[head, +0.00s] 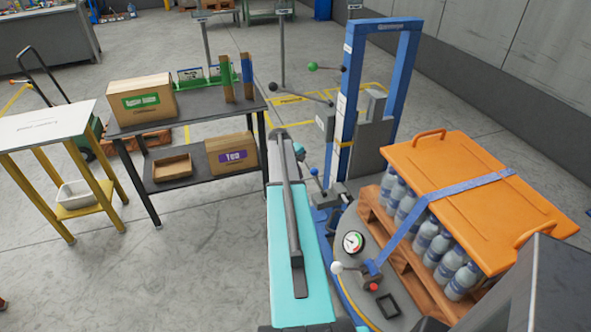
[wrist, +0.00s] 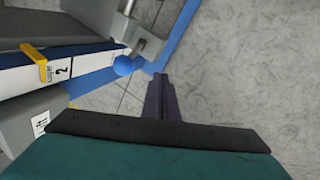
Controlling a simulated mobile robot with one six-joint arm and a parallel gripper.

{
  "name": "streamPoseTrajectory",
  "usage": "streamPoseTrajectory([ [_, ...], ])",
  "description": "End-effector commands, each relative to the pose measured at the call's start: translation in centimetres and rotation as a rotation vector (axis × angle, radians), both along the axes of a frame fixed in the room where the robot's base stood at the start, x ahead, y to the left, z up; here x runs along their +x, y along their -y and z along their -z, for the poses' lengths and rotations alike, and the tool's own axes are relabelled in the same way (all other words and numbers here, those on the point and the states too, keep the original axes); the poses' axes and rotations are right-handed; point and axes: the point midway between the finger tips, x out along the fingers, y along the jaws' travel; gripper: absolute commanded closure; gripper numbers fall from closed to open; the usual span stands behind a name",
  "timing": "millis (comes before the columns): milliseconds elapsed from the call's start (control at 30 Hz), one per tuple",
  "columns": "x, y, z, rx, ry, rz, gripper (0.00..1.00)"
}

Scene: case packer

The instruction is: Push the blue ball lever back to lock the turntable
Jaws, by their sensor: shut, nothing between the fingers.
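In the head view my teal arm hides the gripper. The grey turntable bears a wooden pallet of bottles under an orange lid.
A blue upright frame (head: 350,110) rises behind the lever. A white ball lever (head: 337,267) and a gauge (head: 353,242) are on the turntable side. The orange lid (head: 470,190) is strapped down. A dark shelf (head: 190,105) with boxes stands left; floor between is clear.

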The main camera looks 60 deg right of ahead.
Motion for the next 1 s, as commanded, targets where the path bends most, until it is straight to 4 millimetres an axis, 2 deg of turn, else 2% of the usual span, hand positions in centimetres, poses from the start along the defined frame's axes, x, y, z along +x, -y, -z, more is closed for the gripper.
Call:
streamPoseTrajectory([
  [100, -0.2, 0.6, 1.3, 0.001, -0.001, 0.001, 1.0],
  [200, -0.6, 2.0, 1.0, 0.0, 0.0, 0.002, 1.0],
  [433, -1.2, 3.9, 1.0, 0.0, 0.0, 0.001, 1.0],
  [867, -1.4, 4.3, 1.2, 0.0, 0.0, 0.0, 1.0],
  [900, -1.6, 3.6, 1.1, 0.0, 0.0, 0.001, 1.0],
  [1000, -1.4, 4.1, 1.2, 0.001, 0.0, 0.0, 1.0],
])
